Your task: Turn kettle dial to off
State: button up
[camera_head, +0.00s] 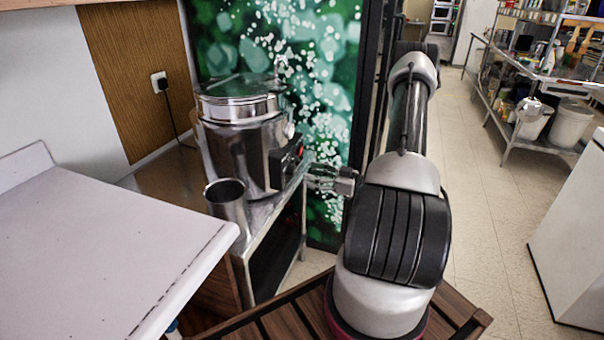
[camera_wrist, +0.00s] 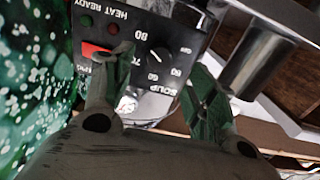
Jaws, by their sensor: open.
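The kettle (camera_head: 238,145) is a shiny steel pot with a lid, standing on a metal stand. A black control panel (camera_head: 287,163) is on its right side. In the wrist view the panel (camera_wrist: 122,30) shows "HEAT READY", numbers and "SOUP". The dark dial (camera_wrist: 161,60) sits among the numbers, hard to tell from the black panel; its setting cannot be read. My gripper (camera_head: 318,178) faces the panel from the right. In the wrist view my gripper (camera_wrist: 160,62) is open and empty, one finger on each side of the dial area. I cannot tell whether either finger touches it.
A red switch (camera_wrist: 95,48) lies beside the left finger. A steel cylindrical container (camera_head: 227,203) stands in front of the kettle. A white counter (camera_head: 95,245) fills the left foreground. A green patterned panel (camera_head: 325,90) stands behind. Open floor (camera_head: 490,200) lies to the right.

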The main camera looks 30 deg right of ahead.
jog(key=v, duration=0.6)
jog(key=shift+s+d, duration=0.15)
jog(key=shift+s, duration=0.1)
